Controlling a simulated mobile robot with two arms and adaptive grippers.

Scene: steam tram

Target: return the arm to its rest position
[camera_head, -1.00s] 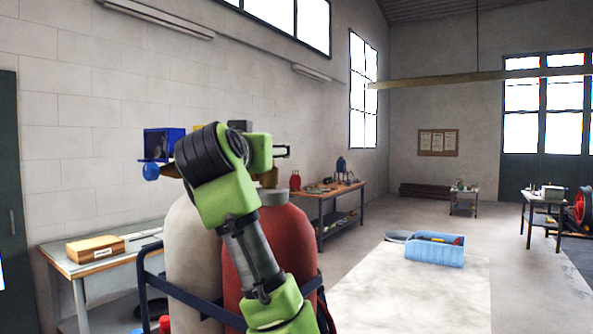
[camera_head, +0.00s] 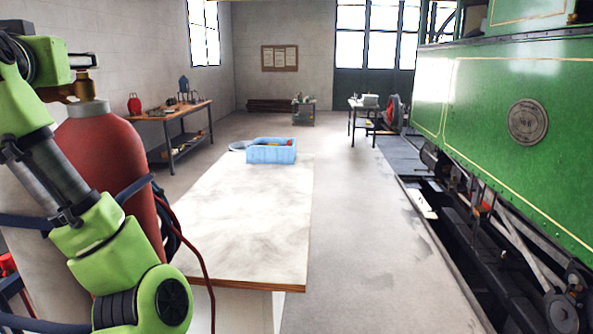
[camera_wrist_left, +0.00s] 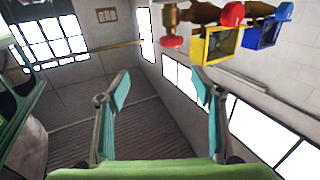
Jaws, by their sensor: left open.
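My left arm (camera_head: 92,235) is green and black and stands folded at the left of the head view, in front of a red gas cylinder (camera_head: 115,150). Its wrist end is near the top left, partly cut off by the frame edge. In the left wrist view my left gripper (camera_wrist_left: 160,90) has its two teal-padded fingers wide apart with nothing between them. Behind them are the ceiling and windows, so the camera points upward. A yellow-framed box (camera_wrist_left: 215,45), a blue-framed box (camera_wrist_left: 265,32) and red valve knobs (camera_wrist_left: 172,41) show near the fingers. My right gripper is not in view.
A long pale-topped table (camera_head: 245,220) bears a blue bin (camera_head: 271,151) at its far end. A wooden workbench (camera_head: 180,112) stands along the left wall. Floor (camera_head: 350,230) between table and pit is clear.

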